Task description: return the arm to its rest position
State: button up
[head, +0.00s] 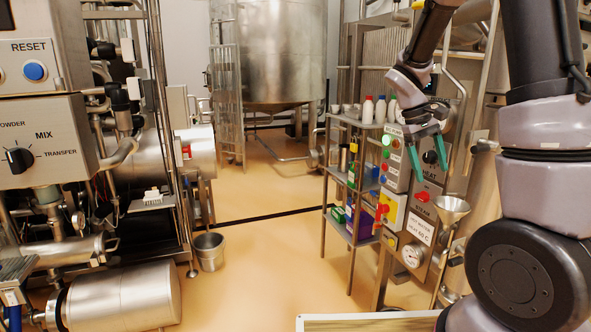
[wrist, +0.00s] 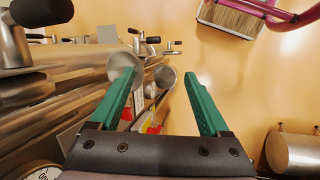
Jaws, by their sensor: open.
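My gripper (head: 428,164) hangs from my raised arm at the right of the head view. Its two green fingers point down in front of the control panel (head: 411,190) and stand apart with nothing between them. In the wrist view my gripper (wrist: 158,76) shows both fingers spread, with orange floor and a metal funnel-shaped cup beyond them. I cannot tell whether any finger touches the panel.
A metal funnel (head: 451,208) stands right of the panel. A shelf rack (head: 352,120) holds bottles and boxes. A bucket (head: 209,252) sits on the floor at left, near the hopper machine's MIX panel (head: 45,140). The middle floor is clear.

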jog(key=s+a+r+m+t+y, duration=0.3)
jog(key=s+a+r+t, duration=0.1)
jog(key=s+r, duration=0.3)
jog(key=s+a+r+m+t+y, duration=0.3)
jog(key=s+a+r+t, duration=0.1)
jog(key=s+r, duration=0.4)
jog(key=shift+s+a+r+t, duration=0.25)
jog(key=shift+a+r+t, duration=0.15)
jog(key=shift+a+r, duration=0.35)
